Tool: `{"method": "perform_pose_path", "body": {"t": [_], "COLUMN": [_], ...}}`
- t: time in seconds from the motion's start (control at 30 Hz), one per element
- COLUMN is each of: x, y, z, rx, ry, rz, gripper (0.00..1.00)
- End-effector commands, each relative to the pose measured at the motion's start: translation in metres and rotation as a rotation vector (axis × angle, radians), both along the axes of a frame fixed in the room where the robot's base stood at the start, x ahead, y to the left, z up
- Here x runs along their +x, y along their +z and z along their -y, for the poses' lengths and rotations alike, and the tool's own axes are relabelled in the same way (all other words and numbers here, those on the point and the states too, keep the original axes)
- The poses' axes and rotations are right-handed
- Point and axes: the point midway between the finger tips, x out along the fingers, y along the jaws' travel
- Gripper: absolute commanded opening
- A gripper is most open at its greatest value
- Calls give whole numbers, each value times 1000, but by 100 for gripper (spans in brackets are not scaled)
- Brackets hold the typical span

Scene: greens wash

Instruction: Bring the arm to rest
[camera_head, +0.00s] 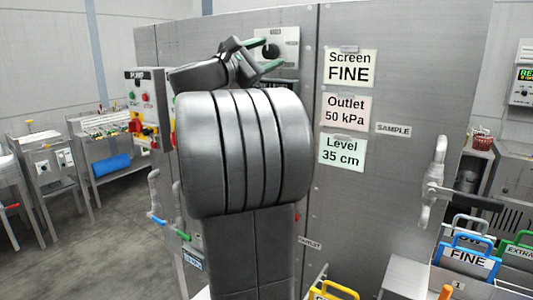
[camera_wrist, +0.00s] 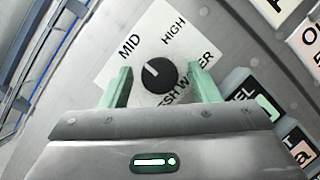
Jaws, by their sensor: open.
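My gripper (camera_head: 262,55) is at the upper middle of the head view, in front of the steel cabinet. Its two green fingers are apart and nothing is held between them. In the wrist view my gripper (camera_wrist: 160,70) is open, with a finger on either side of a black round knob (camera_wrist: 162,80). The knob's white mark points up, slightly left, in the picture. Its white plate (camera_wrist: 122,50) reads MID, HIGH and a partly covered WATER label. The knob also shows in the head view (camera_head: 271,52). Whether the fingers touch the knob cannot be told.
The steel cabinet (camera_head: 400,90) carries signs for Screen FINE, Outlet 50 kPa and Level 35 cm. A crate (camera_head: 470,285) with a blue-handled FINE screen (camera_head: 467,258) stands at lower right. A control box (camera_head: 145,100) is at left. Open floor lies left.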

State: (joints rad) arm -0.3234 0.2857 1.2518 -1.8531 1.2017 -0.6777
Motion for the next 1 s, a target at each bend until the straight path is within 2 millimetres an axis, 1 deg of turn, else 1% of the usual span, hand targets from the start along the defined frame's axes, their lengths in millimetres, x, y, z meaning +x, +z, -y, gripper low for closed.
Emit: {"method": "perform_pose_path", "body": {"t": [0.3, 0.47, 1.0], "x": [-1, -7, -65], "y": [-1, -4, -30], "z": [-1, -9, -79], "rx": [-4, 4, 4], "ry": [0, 3, 4], "rz": [-2, 3, 2], "gripper": [56, 56, 56]}}
